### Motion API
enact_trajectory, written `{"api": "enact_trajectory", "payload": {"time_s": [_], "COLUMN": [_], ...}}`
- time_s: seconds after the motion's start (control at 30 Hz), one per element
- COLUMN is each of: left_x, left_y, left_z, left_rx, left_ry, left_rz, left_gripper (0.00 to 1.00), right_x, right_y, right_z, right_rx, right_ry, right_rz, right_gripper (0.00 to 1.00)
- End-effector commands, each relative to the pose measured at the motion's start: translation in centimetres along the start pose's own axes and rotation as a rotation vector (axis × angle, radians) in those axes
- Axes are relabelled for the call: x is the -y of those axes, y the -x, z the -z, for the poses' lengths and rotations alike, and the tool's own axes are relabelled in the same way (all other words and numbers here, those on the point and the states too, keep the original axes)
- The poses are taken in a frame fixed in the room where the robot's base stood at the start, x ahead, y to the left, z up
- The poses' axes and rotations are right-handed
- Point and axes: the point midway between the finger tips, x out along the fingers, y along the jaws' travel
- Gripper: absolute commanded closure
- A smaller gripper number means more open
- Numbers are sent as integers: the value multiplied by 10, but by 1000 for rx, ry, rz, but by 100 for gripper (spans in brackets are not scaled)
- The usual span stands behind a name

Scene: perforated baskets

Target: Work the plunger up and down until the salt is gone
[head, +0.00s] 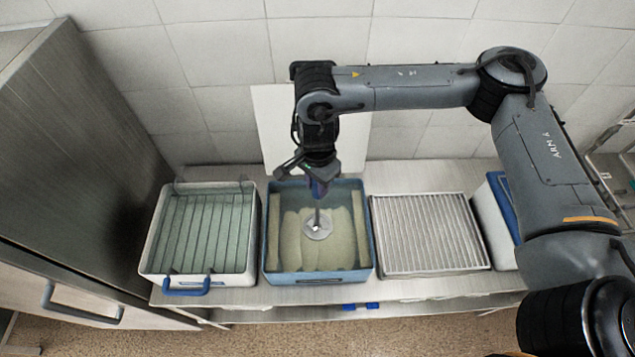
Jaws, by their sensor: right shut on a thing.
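The plunger (317,231) has a dark upright shaft and a pale round perforated-looking disc at its foot. It stands near the middle of a blue-rimmed tub (368,250) holding cloudy, greenish liquid with pale yellowish blocks. My right gripper (319,186) is above the tub, shut on the top of the plunger, its fingers pointing down. The grip itself is partly hidden by the wrist. Salt grains cannot be made out at this size. My left gripper does not show.
Left of the tub is a white bin (252,262) with wire rods across it and a blue handle. A slatted metal rack (432,235) stands to the right, then a white and blue box (497,215). A white board (272,125) leans behind. A steel cabinet (85,150) is left.

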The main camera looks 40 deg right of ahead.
Motion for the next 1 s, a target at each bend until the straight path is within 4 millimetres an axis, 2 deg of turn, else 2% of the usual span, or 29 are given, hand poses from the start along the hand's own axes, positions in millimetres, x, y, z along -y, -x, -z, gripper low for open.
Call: {"api": "enact_trajectory", "payload": {"time_s": [0.03,0.1,0.7,1.0], "left_x": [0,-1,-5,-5], "left_y": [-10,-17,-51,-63], "left_z": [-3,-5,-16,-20], "left_rx": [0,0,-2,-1], "left_ry": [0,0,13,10], "left_rz": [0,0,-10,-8], "left_gripper": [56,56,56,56], "right_x": [0,0,0,1], "right_y": [-9,-15,-72,-91], "right_z": [0,0,0,0], "right_rx": [0,0,1,0], "right_ry": [0,0,1,1], "right_rz": [2,2,0,1], "right_gripper": [100,100,100,100]}}
